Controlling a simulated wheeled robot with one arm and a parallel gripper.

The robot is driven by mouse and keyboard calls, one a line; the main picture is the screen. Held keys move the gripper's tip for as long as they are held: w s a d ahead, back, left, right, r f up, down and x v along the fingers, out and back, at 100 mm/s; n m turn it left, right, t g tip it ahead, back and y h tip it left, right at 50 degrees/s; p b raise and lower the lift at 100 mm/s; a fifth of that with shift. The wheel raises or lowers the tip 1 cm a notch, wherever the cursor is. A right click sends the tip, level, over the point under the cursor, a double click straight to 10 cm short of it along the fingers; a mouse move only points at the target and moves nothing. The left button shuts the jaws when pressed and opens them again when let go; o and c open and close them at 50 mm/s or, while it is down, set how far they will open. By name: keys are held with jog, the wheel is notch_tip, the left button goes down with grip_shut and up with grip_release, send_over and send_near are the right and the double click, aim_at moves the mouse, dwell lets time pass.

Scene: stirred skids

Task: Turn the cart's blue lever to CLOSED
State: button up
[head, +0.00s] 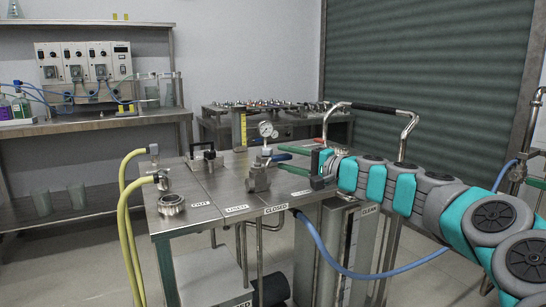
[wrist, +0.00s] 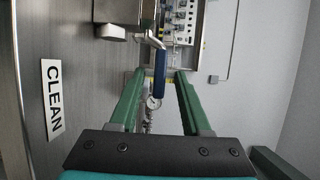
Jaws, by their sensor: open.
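The steel cart (head: 205,190) stands in the middle of the head view, with a grey valve body (head: 257,179) on its top. The blue lever (head: 279,157) shows only as a small piece by the valve, partly hidden by my gripper. A CLOSED label (head: 276,209) is on the cart's front edge. My gripper (head: 279,166) is open and reaches in from the right over the cart. In the wrist view, the blue lever (wrist: 160,72) lies between the green fingers of my gripper (wrist: 160,76), with a gap on each side. Contact is not visible.
A pressure gauge (head: 265,129) stands by the valve. Yellow hoses (head: 124,215) hang at the cart's left, and a blue hose (head: 335,263) crosses below my arm. A push handle (head: 372,108) rises at its right. A CLEAN label (wrist: 52,98) shows in the wrist view.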

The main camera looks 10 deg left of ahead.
jog(key=shift+x, duration=2.4)
jog(key=shift+s, duration=0.1)
grip_shut()
jog(key=shift+f, duration=0.1)
